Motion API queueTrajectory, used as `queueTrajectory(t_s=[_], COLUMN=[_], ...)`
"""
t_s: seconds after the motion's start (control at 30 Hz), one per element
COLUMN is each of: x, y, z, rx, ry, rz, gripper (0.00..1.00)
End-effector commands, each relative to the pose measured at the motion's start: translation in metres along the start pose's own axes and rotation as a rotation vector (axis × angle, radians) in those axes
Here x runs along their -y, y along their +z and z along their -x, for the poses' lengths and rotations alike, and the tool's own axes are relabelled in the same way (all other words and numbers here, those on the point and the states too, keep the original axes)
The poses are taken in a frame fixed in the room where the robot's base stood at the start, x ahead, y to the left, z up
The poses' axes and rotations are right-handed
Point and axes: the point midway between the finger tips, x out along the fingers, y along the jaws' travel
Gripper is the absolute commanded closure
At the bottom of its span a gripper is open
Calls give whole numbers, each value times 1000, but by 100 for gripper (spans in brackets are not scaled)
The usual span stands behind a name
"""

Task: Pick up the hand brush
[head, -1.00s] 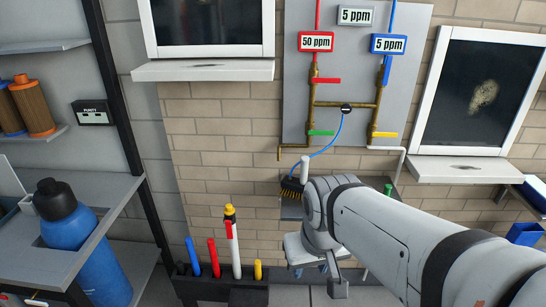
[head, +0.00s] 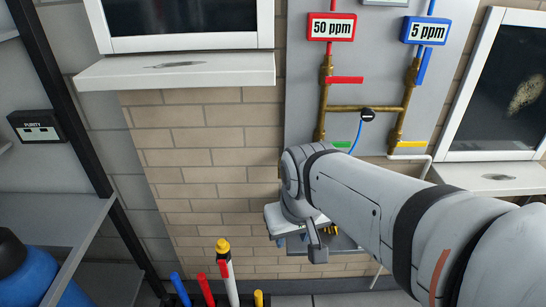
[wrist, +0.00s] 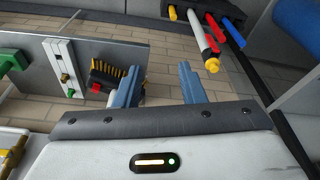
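The hand brush (wrist: 104,74) shows in the wrist view as a dark body with orange-yellow bristles, just beyond my left-hand finger, which partly covers it. In the head view only a small patch of its yellow bristles (head: 331,230) shows, past my wrist; my arm hides the rest. I cannot tell whether the left finger touches the brush. In the head view my gripper (head: 292,238) is low in front of the brick wall, beside the brush.
A grey panel (head: 300,100) with brass pipes and valves is above my gripper. A rack with several coloured tubes (wrist: 232,40) stands nearby, its tubes (head: 228,275) at the head view's bottom. A shelf (head: 50,225) with a blue bottle (head: 30,275) is left. White-framed windows flank the panel.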

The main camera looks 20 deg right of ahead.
Motion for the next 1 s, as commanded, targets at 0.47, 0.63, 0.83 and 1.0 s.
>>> queueTrajectory(t_s=[0.47,0.63,0.83,1.0], x=[-38,-88,-133,-144], y=[-75,-124,-150,-156], z=[-6,-24,-42,-57], rx=[-57,-117,-161,-170], ry=[-17,1,32,41], rz=[-72,-141,-193,-203], gripper=[47,47,47,47])
